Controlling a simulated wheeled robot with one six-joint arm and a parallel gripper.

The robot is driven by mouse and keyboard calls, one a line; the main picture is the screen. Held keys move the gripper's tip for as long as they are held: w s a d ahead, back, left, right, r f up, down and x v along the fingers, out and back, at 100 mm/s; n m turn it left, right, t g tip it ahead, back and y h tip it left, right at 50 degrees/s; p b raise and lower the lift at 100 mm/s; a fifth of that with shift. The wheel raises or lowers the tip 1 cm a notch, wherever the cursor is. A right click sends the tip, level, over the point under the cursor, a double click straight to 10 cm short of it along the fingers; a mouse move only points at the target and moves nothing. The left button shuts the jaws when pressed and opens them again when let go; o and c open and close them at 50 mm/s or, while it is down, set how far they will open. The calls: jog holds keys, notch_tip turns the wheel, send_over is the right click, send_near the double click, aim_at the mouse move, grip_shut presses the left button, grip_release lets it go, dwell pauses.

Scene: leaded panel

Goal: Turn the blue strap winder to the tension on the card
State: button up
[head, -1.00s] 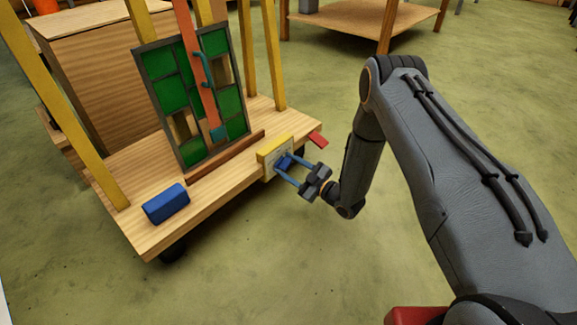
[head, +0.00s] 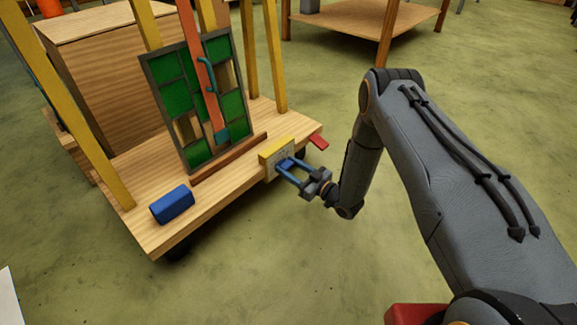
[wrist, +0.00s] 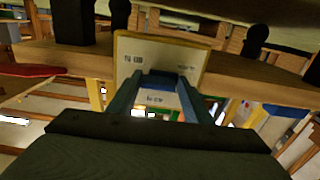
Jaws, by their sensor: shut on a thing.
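The blue strap winder (head: 286,163) is a small blue piece at the front edge of the wooden cart, in front of a pale plate (head: 271,169) with a yellow top. My gripper (head: 289,169), with blue fingers, reaches it from the right and is shut on it. In the wrist view the plate (wrist: 160,52) stands behind the fingers with small dark markings too small to read. A blue bar, the winder (wrist: 158,82), spans between the fingertips. The fingers hide part of the plate's lower markings. The winder's exact angle is hard to tell.
The cart (head: 160,235) carries a leaded panel (head: 163,90) with green panes and an orange upright across it. A blue block (head: 172,205) lies on its near left corner. A red tab (head: 318,142) sticks out right of the plate. Yellow posts (head: 274,60) rise behind. The floor in front is clear.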

jog(key=m, duration=0.2)
jog(key=m+p, duration=0.1)
jog(key=m, duration=0.3)
jog(key=shift+w+d, duration=0.3)
jog(key=shift+d, duration=0.05)
dwell(0.4)
jog(key=o, duration=0.9)
jog(key=shift+d, duration=0.1)
jog(key=shift+o, duration=0.2)
jog(key=shift+s+a, duration=0.15)
jog(key=shift+a, duration=0.15)
jog(key=p+v, duration=0.3)
jog(key=v, duration=0.4)
jog(key=shift+s+d, duration=0.25)
jog(key=shift+d, duration=0.1)
